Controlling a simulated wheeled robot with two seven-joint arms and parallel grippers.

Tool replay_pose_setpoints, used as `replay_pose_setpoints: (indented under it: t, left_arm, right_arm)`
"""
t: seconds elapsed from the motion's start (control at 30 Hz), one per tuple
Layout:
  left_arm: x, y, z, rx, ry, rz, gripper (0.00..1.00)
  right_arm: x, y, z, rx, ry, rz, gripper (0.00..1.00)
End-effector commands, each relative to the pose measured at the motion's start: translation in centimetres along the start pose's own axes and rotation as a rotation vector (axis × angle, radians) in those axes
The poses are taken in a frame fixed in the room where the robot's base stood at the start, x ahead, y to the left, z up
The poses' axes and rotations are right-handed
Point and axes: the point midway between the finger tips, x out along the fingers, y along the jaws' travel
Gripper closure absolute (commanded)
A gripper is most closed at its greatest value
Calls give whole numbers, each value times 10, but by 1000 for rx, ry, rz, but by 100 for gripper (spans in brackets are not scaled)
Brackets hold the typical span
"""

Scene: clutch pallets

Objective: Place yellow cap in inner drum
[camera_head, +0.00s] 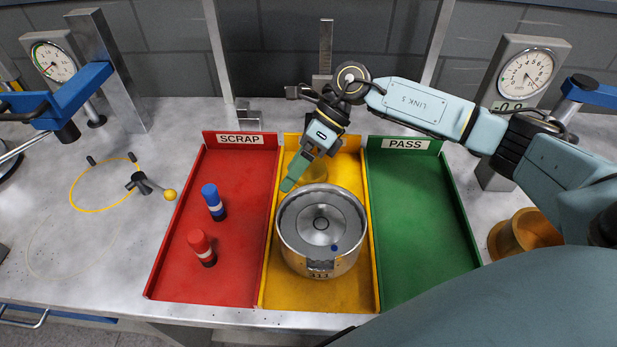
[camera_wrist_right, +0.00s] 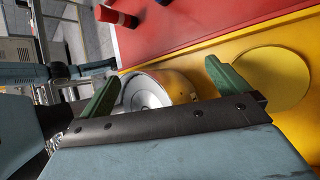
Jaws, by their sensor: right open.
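The metal drum (camera_head: 350,262) stands in the middle yellow tray, its open top showing a silver disc with a round hub. A small blue dot lies on its front side. A round yellow cap (camera_head: 313,173) lies in the tray behind the drum; the arm partly hides it. In the right wrist view the cap (camera_wrist_right: 272,80) lies flat, to the right of the right-hand finger. My right gripper (camera_head: 290,183) points down at the drum's rear left, with open green fingers (camera_wrist_right: 162,72). The drum (camera_wrist_right: 165,88) shows beyond and between them.
A red SCRAP tray (camera_head: 178,260) at left holds a blue-capped and a red-capped piece. The green PASS tray (camera_head: 420,220) at right is empty. Dial gauges on stands flank the trays. An orange-brown round part (camera_head: 525,233) stands at the right.

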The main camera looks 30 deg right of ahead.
Motion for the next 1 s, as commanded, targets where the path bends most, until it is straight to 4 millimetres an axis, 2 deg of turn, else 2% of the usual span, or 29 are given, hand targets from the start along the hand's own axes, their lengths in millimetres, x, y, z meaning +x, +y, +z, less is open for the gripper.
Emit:
replay_pose_setpoints:
  t: [0.03,0.2,0.33,0.47,0.57,0.8,1.0]
  left_arm:
    - [9,0,1,0,0,0,73]
    - [22,0,2,0,0,0,73]
    - [27,0,2,0,0,0,73]
    - [28,0,2,0,0,0,73]
    - [28,0,2,0,0,0,73]
    - [28,0,2,0,0,0,73]
    - [29,1,2,0,1,0,73]
  right_arm:
    - [-4,-10,6,47,86,-74,0]
    - [-38,-38,18,285,295,-389,0]
    - [-66,-49,27,426,344,-591,0]
    - [-80,-53,30,499,353,-689,0]
    - [-75,-58,26,513,355,-704,0]
    - [-42,-82,4,512,355,-700,0]
    - [-26,-94,-6,509,352,-700,0]
